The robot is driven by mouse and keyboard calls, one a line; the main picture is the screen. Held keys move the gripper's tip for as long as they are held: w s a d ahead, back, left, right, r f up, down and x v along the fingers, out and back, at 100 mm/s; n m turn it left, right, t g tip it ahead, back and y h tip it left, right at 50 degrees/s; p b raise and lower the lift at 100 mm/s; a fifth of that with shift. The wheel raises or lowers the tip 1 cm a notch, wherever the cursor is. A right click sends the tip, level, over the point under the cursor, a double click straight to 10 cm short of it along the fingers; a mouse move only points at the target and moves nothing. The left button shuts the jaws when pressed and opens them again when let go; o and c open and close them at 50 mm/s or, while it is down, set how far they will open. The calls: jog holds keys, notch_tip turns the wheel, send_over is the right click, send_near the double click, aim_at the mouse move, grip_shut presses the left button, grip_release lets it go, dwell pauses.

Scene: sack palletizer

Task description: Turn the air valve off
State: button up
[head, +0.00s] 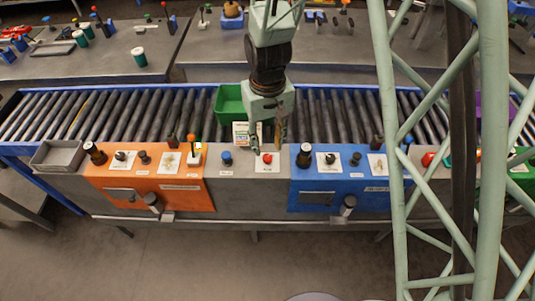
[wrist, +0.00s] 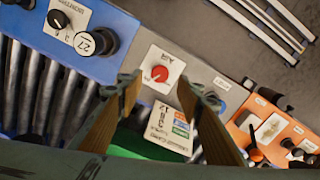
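The air valve is a red round knob (head: 267,158) on a white plate, on the grey panel between the orange and blue consoles. It also shows in the wrist view, where the red knob (wrist: 160,73) has a pale pointer mark and its plate reads AIR. My gripper (head: 267,147) is above the panel and points down close to the knob. In the wrist view my gripper (wrist: 166,90) is open, with two brown-faced fingers apart and nothing between them. The knob appears just beyond the fingertips; I cannot tell whether they touch it.
An orange console (head: 147,182) is left and a blue console (head: 325,190) right, both with knobs. A printed card (head: 241,130) stands behind the valve. A green bin (head: 229,103) sits on the roller conveyor (head: 170,112). A grey tray (head: 57,155) is far left.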

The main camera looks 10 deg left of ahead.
aim_at(268, 157)
jog(key=shift+f+b, duration=0.3)
jog(key=shift+f, duration=2.25)
jog(key=shift+c, duration=0.4)
jog(key=c, duration=0.8)
